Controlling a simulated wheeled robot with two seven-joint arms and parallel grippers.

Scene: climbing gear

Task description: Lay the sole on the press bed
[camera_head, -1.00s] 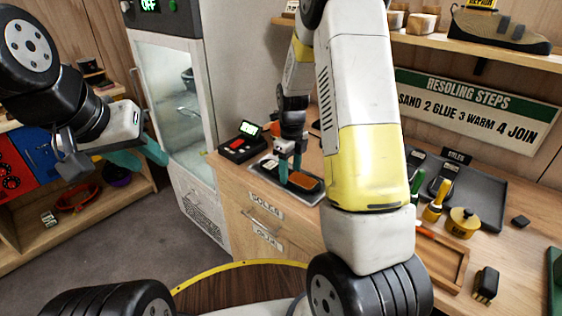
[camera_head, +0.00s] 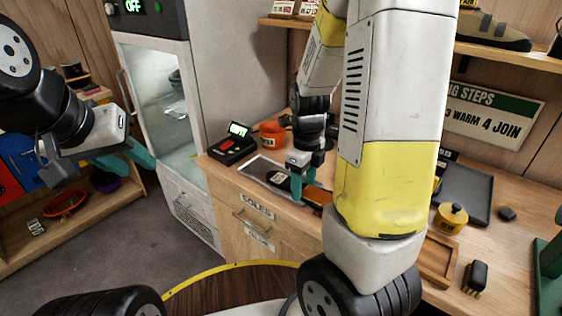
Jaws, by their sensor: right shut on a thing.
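My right gripper (camera_head: 299,189) is over the wooden counter by the grey tray (camera_head: 250,168), its teal fingers shut on the sole (camera_head: 278,179). A dark part with a pale label shows left of the fingers and an orange part right of them. The fingers hide its middle, and I cannot tell how far it is above the tray. My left gripper (camera_head: 130,160) is at the left, empty, with its teal fingers apart. No press bed is clearly visible. A green frame (camera_head: 550,285), cut off at the right edge, may belong to the press.
A black device with a lit display (camera_head: 233,145) and an orange pot (camera_head: 272,133) stand behind the tray. A yellow tin (camera_head: 451,217), a wooden tray (camera_head: 437,262) and a brush (camera_head: 476,276) are on the right counter. My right arm hides the middle counter.

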